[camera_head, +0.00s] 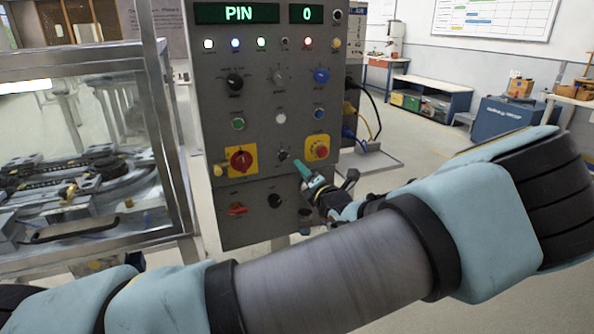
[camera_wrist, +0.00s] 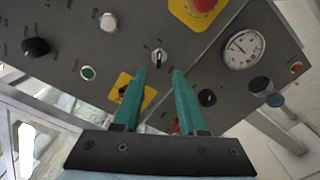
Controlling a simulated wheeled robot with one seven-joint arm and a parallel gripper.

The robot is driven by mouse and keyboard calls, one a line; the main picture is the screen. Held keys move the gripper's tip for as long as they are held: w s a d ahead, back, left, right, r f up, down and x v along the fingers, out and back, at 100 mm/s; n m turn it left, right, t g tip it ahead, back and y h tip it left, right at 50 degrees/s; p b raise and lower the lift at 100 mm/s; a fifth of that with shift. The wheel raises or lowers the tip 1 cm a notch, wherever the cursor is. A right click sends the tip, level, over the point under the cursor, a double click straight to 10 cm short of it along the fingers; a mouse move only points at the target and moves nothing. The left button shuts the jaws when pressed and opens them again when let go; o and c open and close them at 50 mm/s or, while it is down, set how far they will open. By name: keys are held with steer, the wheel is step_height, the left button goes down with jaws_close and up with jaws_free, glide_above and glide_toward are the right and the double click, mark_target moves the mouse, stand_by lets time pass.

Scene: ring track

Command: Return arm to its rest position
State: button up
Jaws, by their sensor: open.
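My arm (camera_head: 330,262) reaches across the front of the head view, bent back from the right side toward a grey control panel (camera_head: 262,205). My gripper (camera_head: 299,165) has teal fingers and points at the lower middle of the panel. In the wrist view my gripper (camera_wrist: 159,72) is open, with both fingers apart and nothing between them. A small selector knob (camera_wrist: 159,57) sits just past the fingertips. It also shows left of the fingertips in the head view (camera_head: 284,155). I cannot tell whether a finger touches the panel.
A glass-walled metal enclosure (camera_head: 85,140) with a track inside stands left of the panel. A red knob on a yellow plate (camera_head: 241,160) and a red emergency button (camera_head: 321,149) flank the fingers. A gauge (camera_wrist: 243,48) shows in the wrist view. Benches (camera_head: 432,95) stand far behind.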

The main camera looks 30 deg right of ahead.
steer(key=shift+s+a, duration=0.1)
steer(key=shift+s, duration=0.45)
steer(key=w+a+f+n+g+y, duration=0.2)
steer(key=w+a+n+y, duration=0.15)
steer(key=a+n, duration=0.45)
steer(key=w+a+f+n+g+y, duration=0.1)
steer(key=w+a+n+g+y, duration=0.3)
steer(key=a, duration=0.7)
steer(key=s+a+f+n+g+y, duration=0.1)
steer(key=s+a+n+g, duration=0.15)
steer(key=a+n, duration=0.35)
steer(key=s+a+f+n+g+y, duration=0.1)
steer(key=a+f+n+g, duration=0.2)
steer(key=a, duration=0.4)
steer(key=s+a+r+n+g+h, duration=0.2)
steer(key=s+a+r+n, duration=0.3)
steer(key=n, duration=0.8)
steer(key=s+a+r+n+g+h, duration=0.2)
steer(key=s+a+r+n+h, duration=0.3)
steer(key=n, duration=0.9)
steer(key=shift+s+a+g, duration=0.35)
steer(key=shift+s+a, duration=0.6)
steer(key=shift+a, duration=0.2)
steer(key=shift+h, duration=0.25)
